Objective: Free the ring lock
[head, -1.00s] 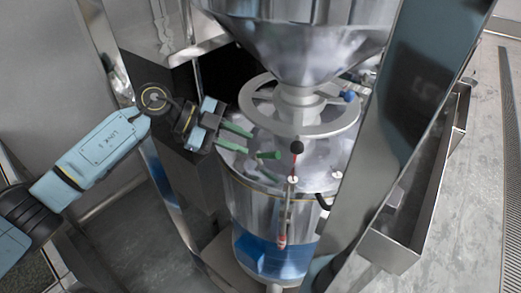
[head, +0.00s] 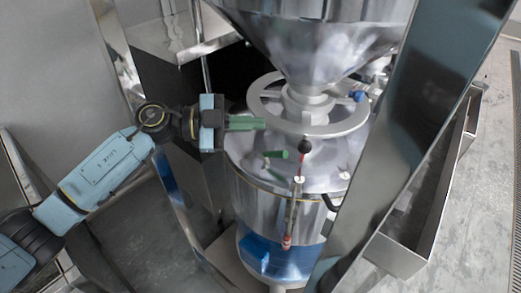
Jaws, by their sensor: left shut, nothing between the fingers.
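A grey spoked ring (head: 263,113) circles the neck under the steel hopper (head: 320,55), with a blue knob (head: 358,96) on its right side. Below it stands a steel drum (head: 262,205) with a thin yellowish band near its top. A black ball (head: 304,146) tops a slim upright rod at the drum's front, with a red end (head: 287,242) low down. A small green peg-like piece (head: 275,154) shows above the drum's lid. My left gripper (head: 262,123) is shut and empty, its green fingers pointing right, just at the ring's left edge in the picture; contact cannot be told.
A wide steel post (head: 410,130) slants across the right side and hides part of the drum. A steel trough (head: 400,250) lies beyond it. A dark panel (head: 165,90) stands behind my left arm. Open floor (head: 485,200) shows at far right.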

